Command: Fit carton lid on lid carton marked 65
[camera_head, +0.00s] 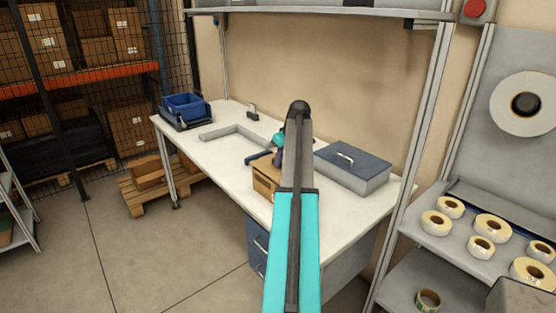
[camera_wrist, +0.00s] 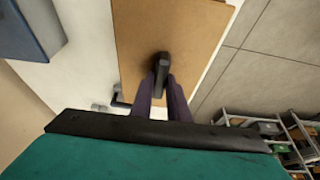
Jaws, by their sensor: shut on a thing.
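The brown carton (camera_head: 265,180) sits on the white bench near its front edge, partly hidden behind my arm in the head view. The carton lid (camera_wrist: 195,28) is a flat brown panel with a dark upright handle (camera_wrist: 161,68), filling the top middle of the wrist view. My gripper (camera_wrist: 162,84) has its two dark purple fingers shut on that handle. In the head view my gripper (camera_head: 277,157) is over the carton, largely hidden by my arm. I cannot tell whether the lid touches the carton or is held just above it. No number 65 is readable.
A grey-blue box with a handle (camera_head: 352,167) stands right of the carton on the bench (camera_head: 225,128). A blue bin (camera_head: 185,106) is at the far left end. A grey L-shaped piece (camera_head: 235,131) lies between. Tape reels (camera_head: 492,227) fill the right shelf.

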